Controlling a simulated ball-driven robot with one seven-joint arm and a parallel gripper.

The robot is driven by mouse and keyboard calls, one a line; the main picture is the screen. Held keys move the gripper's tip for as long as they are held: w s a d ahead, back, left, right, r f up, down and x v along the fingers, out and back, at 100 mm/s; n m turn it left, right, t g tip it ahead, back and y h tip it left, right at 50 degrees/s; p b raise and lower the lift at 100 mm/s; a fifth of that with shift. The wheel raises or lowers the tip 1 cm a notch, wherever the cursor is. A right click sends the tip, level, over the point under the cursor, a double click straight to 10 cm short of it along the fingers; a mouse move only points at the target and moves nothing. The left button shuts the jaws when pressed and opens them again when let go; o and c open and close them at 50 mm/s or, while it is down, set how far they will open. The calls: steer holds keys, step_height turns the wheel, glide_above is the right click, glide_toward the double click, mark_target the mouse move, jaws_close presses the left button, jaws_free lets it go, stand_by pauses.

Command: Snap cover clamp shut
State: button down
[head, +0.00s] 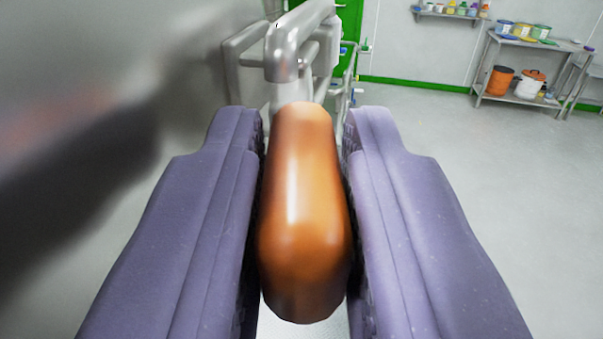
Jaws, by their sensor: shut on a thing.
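My gripper (304,150) has its two purple fingers on either side of an orange-brown, rounded handle (305,215) in the middle of the head view. The fingers are shut on the handle, one along its left side and one along its right. The handle points away from me, and its far end meets a grey metal clamp arm (284,52) that bends up and to the right. The cover and the clamp's catch cannot be made out clearly.
A large, blurred grey metal surface (90,60) fills the left side close by. Grey tubular framework (245,60) stands behind the handle. A metal shelf table (530,70) with tubs and buckets stands far right. The floor (470,190) to the right is clear.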

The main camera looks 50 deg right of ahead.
steer(key=shift+r, duration=0.25)
steer(key=c, duration=1.1)
jaws_free()
steer(key=shift+o, duration=0.3)
steer(key=shift+w+f, duration=0.1)
steer(key=shift+f, duration=0.05)
steer(key=b+v, duration=0.1)
steer(key=v, duration=0.7)
steer(key=shift+a, duration=0.1)
